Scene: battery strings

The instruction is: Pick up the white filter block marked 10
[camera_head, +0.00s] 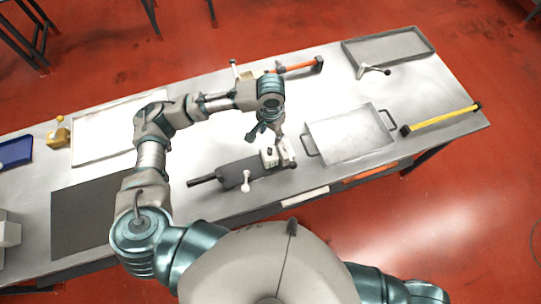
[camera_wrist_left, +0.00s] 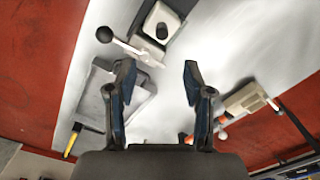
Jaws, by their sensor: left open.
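A small white block (camera_head: 269,158) sits at the right end of a dark grey fixture (camera_head: 240,172) near the table's front edge. In the left wrist view a white block (camera_wrist_left: 160,24) with a dark round spot shows at the top, on a dark base. I cannot read a 10 on it. My left gripper (camera_head: 267,136) is over the fixture's right end, pointing down, with its fingers close to the block. In the left wrist view the left gripper (camera_wrist_left: 158,68) is open, with nothing between its fingertips, and the block lies beyond them. My right gripper is out of view.
A ball-ended lever (camera_wrist_left: 105,35) stands beside the block. A handled metal tray (camera_head: 350,137) lies to the right, with a yellow bar (camera_head: 440,118) beyond it. An orange-handled tool (camera_head: 300,66) and a shallow tray (camera_head: 388,46) are at the back.

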